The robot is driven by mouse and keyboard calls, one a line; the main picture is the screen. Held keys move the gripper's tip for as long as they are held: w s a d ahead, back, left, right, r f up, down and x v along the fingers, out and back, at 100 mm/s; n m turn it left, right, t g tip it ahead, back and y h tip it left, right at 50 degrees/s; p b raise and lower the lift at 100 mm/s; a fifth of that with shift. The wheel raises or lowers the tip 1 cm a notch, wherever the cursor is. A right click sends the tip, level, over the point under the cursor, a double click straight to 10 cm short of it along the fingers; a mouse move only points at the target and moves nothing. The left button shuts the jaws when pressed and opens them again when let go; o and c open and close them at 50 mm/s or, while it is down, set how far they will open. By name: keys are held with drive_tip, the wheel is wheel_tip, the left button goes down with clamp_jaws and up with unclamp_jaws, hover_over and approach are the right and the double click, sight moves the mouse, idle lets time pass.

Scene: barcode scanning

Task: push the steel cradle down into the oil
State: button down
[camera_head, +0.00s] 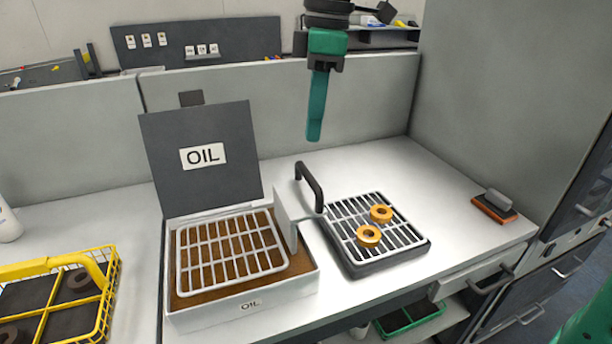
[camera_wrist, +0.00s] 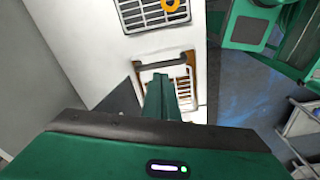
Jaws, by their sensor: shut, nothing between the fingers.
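The steel cradle (camera_head: 230,251) is a pale wire grid. It lies at the top of the white oil box (camera_head: 245,304), with brown oil (camera_head: 185,298) showing through and around it. The cradle is empty. Its upright plate and dark handle (camera_head: 312,188) stand at the right side; the handle also shows in the wrist view (camera_wrist: 165,65). My gripper (camera_head: 314,138) points down with green fingers shut and empty, well above and behind the handle. In the wrist view my gripper (camera_wrist: 160,78) covers part of the cradle (camera_wrist: 181,85).
The dark lid (camera_head: 202,185) marked OIL stands open behind the box. A dark-framed rack (camera_head: 400,255) with two brass rings (camera_head: 368,236) is at the right. A yellow basket (camera_head: 100,318) is at the left. A brush-like block (camera_head: 494,206) lies far right. Bare table surrounds the rack.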

sight(309, 173)
drive_tip(key=shift+f, duration=0.15)
drive_tip(key=shift+a+f, duration=0.15)
drive_tip(key=shift+f, duration=1.45)
drive_tip(key=shift+a+f, duration=0.15)
drive_tip(key=shift+f, duration=4.3)
drive_tip(key=d, duration=0.1)
drive_tip(key=d+r, duration=0.1)
drive_tip(key=d, duration=0.1)
drive_tip(key=shift+s, duration=0.1)
